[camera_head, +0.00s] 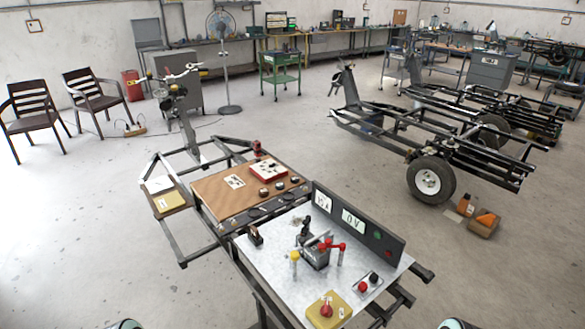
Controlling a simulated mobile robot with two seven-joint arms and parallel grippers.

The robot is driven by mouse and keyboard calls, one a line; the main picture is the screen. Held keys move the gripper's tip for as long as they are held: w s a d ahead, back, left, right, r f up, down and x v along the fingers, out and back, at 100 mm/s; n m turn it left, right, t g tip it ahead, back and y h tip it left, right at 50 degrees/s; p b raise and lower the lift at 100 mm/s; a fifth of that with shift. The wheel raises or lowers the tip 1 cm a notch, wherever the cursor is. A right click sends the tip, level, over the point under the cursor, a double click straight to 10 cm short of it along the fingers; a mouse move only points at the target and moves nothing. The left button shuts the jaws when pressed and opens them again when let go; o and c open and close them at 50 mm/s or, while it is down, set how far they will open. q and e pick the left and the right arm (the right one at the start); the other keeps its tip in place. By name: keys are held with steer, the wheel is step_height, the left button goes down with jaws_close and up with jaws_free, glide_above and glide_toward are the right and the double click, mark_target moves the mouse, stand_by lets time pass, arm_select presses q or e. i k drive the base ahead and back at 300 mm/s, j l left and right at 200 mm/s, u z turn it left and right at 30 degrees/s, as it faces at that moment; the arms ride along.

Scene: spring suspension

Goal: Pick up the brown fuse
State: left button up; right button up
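I cannot clearly make out which part is the brown fuse. A small upright reddish-brown piece (257,149) stands at the far edge of the brown board (212,197). A small dark brown block (255,236) stands at the left edge of the light metal panel (262,265). Several small dark round pieces, one of them at the board's right side (264,192), are too small to identify. Neither gripper shows; only small rounded parts of my own body appear at the bottom edge, left and right.
The panel holds a grey clamp-like device with red handles (316,253), a yellow box with a red button (328,310) and an upright dark plate (358,222). Wheeled chassis (430,130) stand right.

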mark_target(254, 232)
steer(key=i+j+z, duration=0.1)
steer(key=i+j, duration=0.4)
steer(key=j, duration=0.15)
steer(key=i+j+z, duration=0.25)
steer(key=i+j, duration=0.25)
steer(key=j, duration=0.25)
steer(key=i+j, duration=0.2)
steer(key=j, duration=0.2)
steer(key=i+j+z, duration=0.15)
steer(key=j, duration=0.25)
steer(key=i, duration=0.1)
